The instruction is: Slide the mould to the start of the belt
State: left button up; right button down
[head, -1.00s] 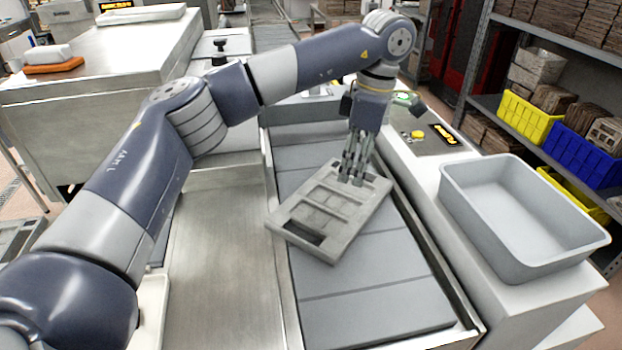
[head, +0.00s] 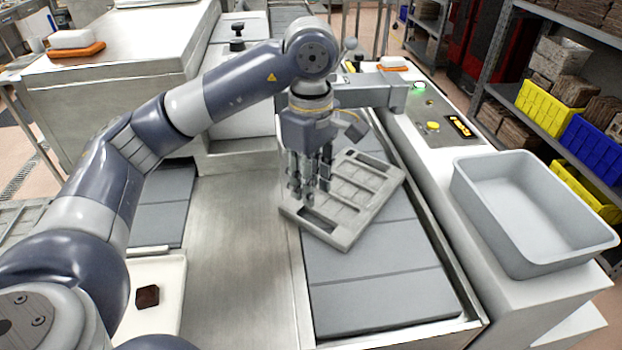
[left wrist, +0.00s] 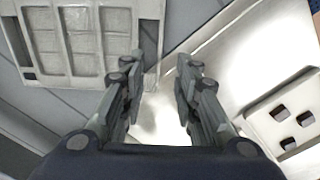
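The mould (head: 362,200), a flat grey tray with ribbed recesses, lies askew on the grey slatted belt (head: 375,300). Its near left corner reaches over the belt's left rail. My left gripper (head: 312,198) is over the mould's left edge, fingers pointing down. In the left wrist view, the mould (left wrist: 85,40) is at upper left, beside the left finger. The fingers (left wrist: 158,68) stand apart with only bright metal seen between them. The gripper hides part of the mould's left side in the head view. My right gripper is not in view.
A steel table (head: 235,260) borders the belt on the left. A white tray (head: 165,325) with a dark brown piece lies at lower left. A grey bin (head: 530,255) and a control panel with a yellow button (head: 433,126) are on the right. The near belt is clear.

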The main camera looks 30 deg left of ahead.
aim_at(311, 224)
pick_arm(q)
notch_tip(311, 224, down, 11)
jog(key=p, duration=0.2)
jog(key=shift+p, duration=0.35)
jog(key=shift+r, duration=0.1)
grip_shut()
